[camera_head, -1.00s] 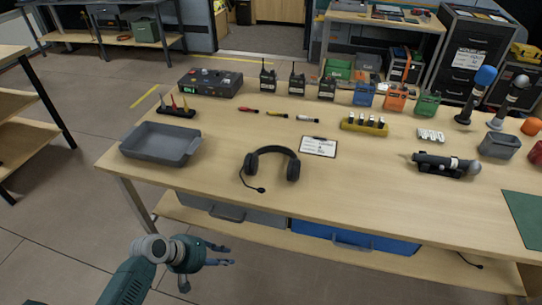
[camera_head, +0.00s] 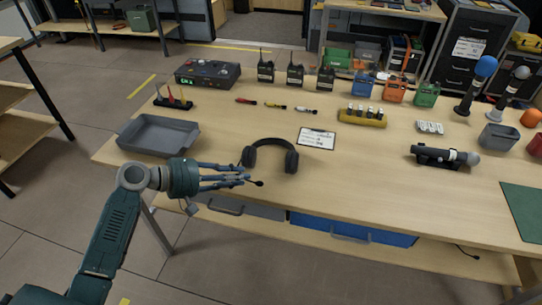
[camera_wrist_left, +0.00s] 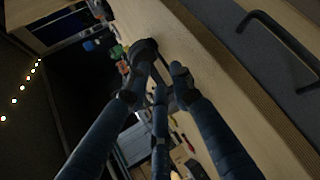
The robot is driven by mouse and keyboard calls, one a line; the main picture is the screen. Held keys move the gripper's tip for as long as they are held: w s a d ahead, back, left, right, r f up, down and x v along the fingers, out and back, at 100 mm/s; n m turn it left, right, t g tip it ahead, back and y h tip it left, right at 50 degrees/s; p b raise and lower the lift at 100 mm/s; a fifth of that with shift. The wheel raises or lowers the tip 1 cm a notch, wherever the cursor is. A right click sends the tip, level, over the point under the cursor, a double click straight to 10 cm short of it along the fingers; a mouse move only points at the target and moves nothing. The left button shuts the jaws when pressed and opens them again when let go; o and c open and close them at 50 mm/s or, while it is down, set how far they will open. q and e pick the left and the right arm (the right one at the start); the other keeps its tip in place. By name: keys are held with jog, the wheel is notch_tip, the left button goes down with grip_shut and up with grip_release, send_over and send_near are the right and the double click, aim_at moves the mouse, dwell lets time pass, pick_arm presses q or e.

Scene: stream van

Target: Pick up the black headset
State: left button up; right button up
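The black headset (camera_head: 271,143) lies on the light wooden table, its headband arched toward the back and its microphone boom near the front edge. My left gripper (camera_head: 243,175) is at the table's front edge with its fingers spread, pointing right. Its fingertips are just in front of the headset's left ear cup and close to the microphone. In the left wrist view the open fingers (camera_wrist_left: 155,88) reach toward a dark rounded part, apparently the headset (camera_wrist_left: 144,50), partly hidden by them. Contact cannot be told. My right gripper is not in view.
A grey tray (camera_head: 158,134) stands left of the headset, near my left gripper. A clipboard (camera_head: 316,138) lies behind it to the right. Radios (camera_head: 295,70) and markers (camera_head: 275,106) are further back. A microphone in a stand (camera_head: 444,156) is to the right. Drawers (camera_head: 350,229) hang below.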

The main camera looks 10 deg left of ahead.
aim_at(253, 176)
pick_arm(q)
jog(key=p+x, duration=0.1)
jog(key=x, duration=0.4)
jog(key=shift+s+d+r, duration=0.1)
jog(key=shift+s+d, duration=0.05)
jog(key=shift+d, duration=0.05)
jog(key=shift+w+d+f, duration=0.25)
jog(key=shift+c, duration=0.2)
jog(key=shift+s, duration=0.1)
grip_shut()
